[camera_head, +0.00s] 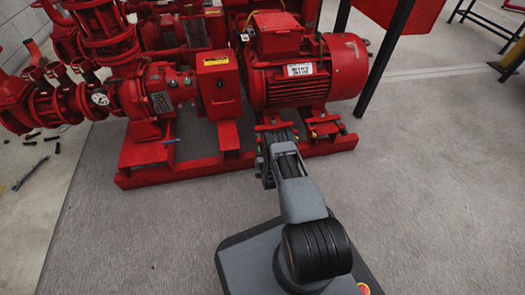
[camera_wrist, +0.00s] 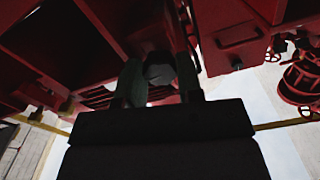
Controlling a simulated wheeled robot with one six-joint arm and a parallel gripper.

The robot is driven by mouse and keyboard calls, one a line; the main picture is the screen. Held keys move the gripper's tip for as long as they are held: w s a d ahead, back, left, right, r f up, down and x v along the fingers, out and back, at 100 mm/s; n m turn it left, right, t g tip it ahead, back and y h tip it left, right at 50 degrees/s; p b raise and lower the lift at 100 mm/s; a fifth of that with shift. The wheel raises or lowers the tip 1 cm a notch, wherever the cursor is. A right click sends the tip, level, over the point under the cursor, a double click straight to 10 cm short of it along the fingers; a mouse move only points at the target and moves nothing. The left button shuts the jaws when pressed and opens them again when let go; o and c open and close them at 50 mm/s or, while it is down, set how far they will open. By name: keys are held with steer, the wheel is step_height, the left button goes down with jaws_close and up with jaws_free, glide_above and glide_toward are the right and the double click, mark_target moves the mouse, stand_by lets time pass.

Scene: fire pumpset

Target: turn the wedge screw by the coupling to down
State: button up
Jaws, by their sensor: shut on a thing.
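The wedge screw (camera_wrist: 160,71) shows in the wrist view as a small grey head between the two fingers of my gripper (camera_wrist: 158,82). The fingers are shut on it, one on each side. Its lower part and any marking of its position are hidden. In the head view my arm reaches to the red base frame below the motor (camera_head: 310,75), to the right of the red coupling guard (camera_head: 219,88). The arm hides the screw and the fingertips there.
The red pump (camera_head: 150,95) and its pipework stand left of the coupling guard. The red base rail (camera_head: 190,172) runs along the front, close to my arm. Small dark pieces (camera_head: 30,172) lie on the far-left floor. The grey floor (camera_head: 440,180) at right is clear.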

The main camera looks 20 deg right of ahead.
steer(key=shift+d+r+n, duration=0.1)
steer(key=shift+n, duration=8)
steer(key=o, duration=0.9)
